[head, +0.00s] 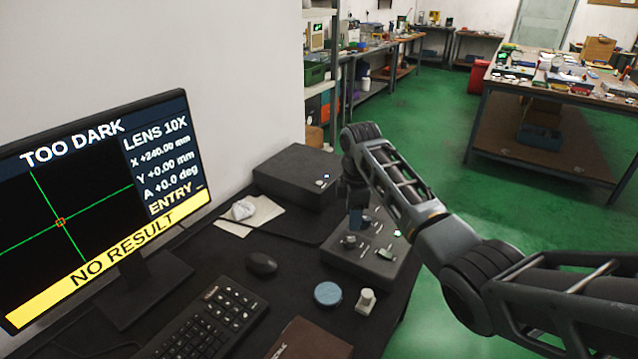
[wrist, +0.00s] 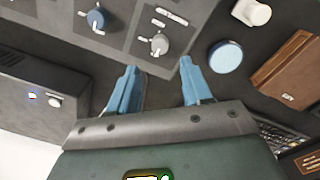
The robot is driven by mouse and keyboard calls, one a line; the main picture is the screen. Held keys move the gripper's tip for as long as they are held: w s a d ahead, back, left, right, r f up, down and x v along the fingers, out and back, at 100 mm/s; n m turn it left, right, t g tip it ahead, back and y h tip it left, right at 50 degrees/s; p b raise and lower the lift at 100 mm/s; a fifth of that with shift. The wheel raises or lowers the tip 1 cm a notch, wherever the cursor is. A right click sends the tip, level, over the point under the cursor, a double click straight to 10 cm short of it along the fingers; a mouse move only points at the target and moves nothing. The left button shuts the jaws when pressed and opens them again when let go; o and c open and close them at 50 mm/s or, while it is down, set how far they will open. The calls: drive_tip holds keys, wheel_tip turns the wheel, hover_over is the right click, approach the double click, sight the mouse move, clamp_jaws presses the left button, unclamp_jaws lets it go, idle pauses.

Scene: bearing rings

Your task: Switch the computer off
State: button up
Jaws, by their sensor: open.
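The computer is most likely the dark box (head: 290,178) at the back of the desk; its front has a small light and a pale knob or button. In the wrist view the box (wrist: 35,90) is at the left, with the pale knob (wrist: 55,101) beside a small light. The monitor (head: 95,200) is lit and reads TOO DARK and NO RESULT. My gripper (wrist: 159,66) is open with blue fingers and nothing between them. It is over the control panel (head: 352,262), to the right of the box; in the head view my arm hides part of it.
The panel carries a blue knob (wrist: 96,19) and a grey knob (wrist: 159,44). A keyboard (head: 205,325), mouse (head: 261,263), blue disc (head: 327,293), pale stopper-like piece (head: 367,300) and brown folder (head: 312,340) lie on the desk. Crumpled white cloth (head: 242,210) lies left of the box.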

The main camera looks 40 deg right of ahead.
clamp_jaws()
idle(1.4)
